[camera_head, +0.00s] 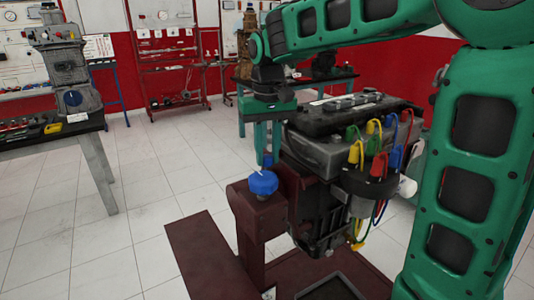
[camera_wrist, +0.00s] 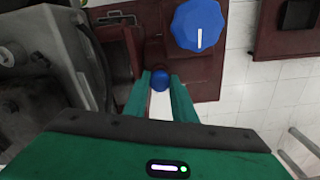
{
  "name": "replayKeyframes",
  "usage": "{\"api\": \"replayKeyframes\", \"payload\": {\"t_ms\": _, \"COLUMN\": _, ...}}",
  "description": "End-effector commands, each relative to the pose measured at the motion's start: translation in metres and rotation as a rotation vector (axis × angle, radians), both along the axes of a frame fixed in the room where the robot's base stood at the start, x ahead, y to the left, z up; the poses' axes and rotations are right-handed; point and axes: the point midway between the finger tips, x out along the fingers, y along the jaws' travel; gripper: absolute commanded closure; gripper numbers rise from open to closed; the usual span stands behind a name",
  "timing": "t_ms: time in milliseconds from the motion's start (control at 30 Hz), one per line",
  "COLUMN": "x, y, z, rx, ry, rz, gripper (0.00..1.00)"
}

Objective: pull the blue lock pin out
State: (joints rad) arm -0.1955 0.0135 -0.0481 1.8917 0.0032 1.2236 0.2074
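The blue lock pin shows in the wrist view as a small round blue head (camera_wrist: 159,80) at the dark red stand. In the head view a small bit of blue (camera_head: 267,160) shows at the finger ends, mostly hidden. My gripper (camera_wrist: 160,77) points down with one green finger on each side of the blue head. The fingers are apart, with the head filling nearly all the gap at their tips. I cannot tell whether they press on it. In the head view my gripper (camera_head: 267,155) is just behind the larger blue knob.
The larger blue knob (camera_head: 263,183) with a white line stands on the dark red stand (camera_head: 258,217), close beside my fingers; it also shows in the wrist view (camera_wrist: 199,25). The engine (camera_head: 330,150) with coloured leads is to the right. Tiled floor (camera_head: 110,250) is open at left.

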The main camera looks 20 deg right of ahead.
Motion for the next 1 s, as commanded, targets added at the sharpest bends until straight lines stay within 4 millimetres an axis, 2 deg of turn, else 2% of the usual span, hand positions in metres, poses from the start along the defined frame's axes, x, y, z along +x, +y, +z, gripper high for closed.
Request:
{"api": "replayKeyframes", "payload": {"t_ms": 133, "x": 0.001, "y": 0.000, "z": 0.007, "rx": 0.000, "ry": -0.001, "rz": 0.000, "gripper": 1.00}}
{"api": "replayKeyframes", "payload": {"t_ms": 300, "x": 0.001, "y": 0.000, "z": 0.035, "rx": 0.001, "ry": -0.003, "rz": 0.000, "gripper": 1.00}}
{"api": "replayKeyframes", "payload": {"t_ms": 400, "x": 0.000, "y": 0.000, "z": 0.044, "rx": 0.000, "ry": -0.001, "rz": 0.000, "gripper": 1.00}}
{"api": "replayKeyframes", "payload": {"t_ms": 667, "x": 0.000, "y": 0.000, "z": 0.046, "rx": 0.001, "ry": -0.005, "rz": 0.000, "gripper": 1.00}}
{"api": "replayKeyframes", "payload": {"t_ms": 700, "x": 0.001, "y": 0.000, "z": 0.047, "rx": 0.001, "ry": -0.005, "rz": 0.000, "gripper": 0.72}}
{"api": "replayKeyframes", "payload": {"t_ms": 767, "x": 0.001, "y": 0.000, "z": 0.047, "rx": 0.001, "ry": -0.006, "rz": 0.000, "gripper": 0.57}}
{"api": "replayKeyframes", "payload": {"t_ms": 1000, "x": 0.000, "y": -0.001, "z": 0.045, "rx": 0.001, "ry": -0.002, "rz": -0.002, "gripper": 0.57}}
